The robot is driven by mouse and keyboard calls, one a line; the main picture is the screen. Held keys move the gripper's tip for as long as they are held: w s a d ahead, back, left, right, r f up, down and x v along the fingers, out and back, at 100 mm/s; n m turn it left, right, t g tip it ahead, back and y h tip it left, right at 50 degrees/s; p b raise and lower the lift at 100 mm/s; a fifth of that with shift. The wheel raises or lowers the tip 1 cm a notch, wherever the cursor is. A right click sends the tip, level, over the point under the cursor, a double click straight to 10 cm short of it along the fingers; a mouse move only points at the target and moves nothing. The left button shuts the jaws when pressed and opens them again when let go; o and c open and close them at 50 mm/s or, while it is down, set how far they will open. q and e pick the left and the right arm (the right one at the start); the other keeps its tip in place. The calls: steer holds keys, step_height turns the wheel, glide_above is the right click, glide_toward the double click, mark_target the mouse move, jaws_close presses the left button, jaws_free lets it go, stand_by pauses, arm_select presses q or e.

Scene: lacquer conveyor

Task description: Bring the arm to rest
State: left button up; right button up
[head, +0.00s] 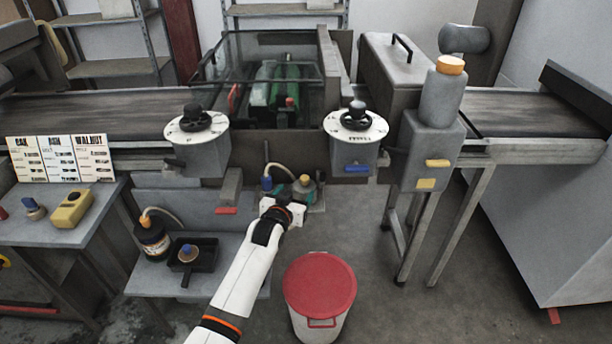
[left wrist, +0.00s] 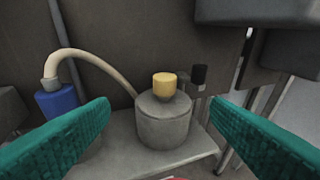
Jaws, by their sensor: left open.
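My left arm (head: 246,275) reaches forward and up from the bottom of the head view. Its gripper (head: 290,194) is in front of the small shelf below the machine, between the two dials. In the left wrist view the left gripper (left wrist: 160,135) is open, its two teal fingers wide apart with nothing between them. Beyond the fingers a grey pot with a yellow knob (left wrist: 165,118) stands on the shelf, apart from them. A blue-capped part with a cream hose (left wrist: 57,100) stands left of the pot. My right gripper is not in view.
A white bin with a red lid (head: 320,284) stands on the floor right of the arm. A low shelf at left holds a dark bottle (head: 152,237) and a black tray (head: 193,262). The conveyor (head: 80,115) runs across the back. Open floor lies right of the bin.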

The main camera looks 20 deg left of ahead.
arm_select(q)
steer(key=s+f+g, duration=0.3)
steer(key=s+f, duration=0.1)
steer(key=s, duration=0.6)
steer(key=s+f+g, duration=0.3)
steer(key=s, duration=0.6)
steer(key=s+r+m+g, duration=0.2)
steer(key=s+g, duration=0.4)
steer(key=s, duration=1.8)
step_height(320, 180, down, 27)
steer(key=s+g, duration=0.1)
steer(key=s, duration=0.1)
steer(key=s+a+f+g, duration=0.1)
steer(key=s+a+f, duration=0.2)
steer(key=s+f, duration=1.2)
steer(key=shift+s+y, duration=0.3)
steer(key=shift+s, duration=0.05)
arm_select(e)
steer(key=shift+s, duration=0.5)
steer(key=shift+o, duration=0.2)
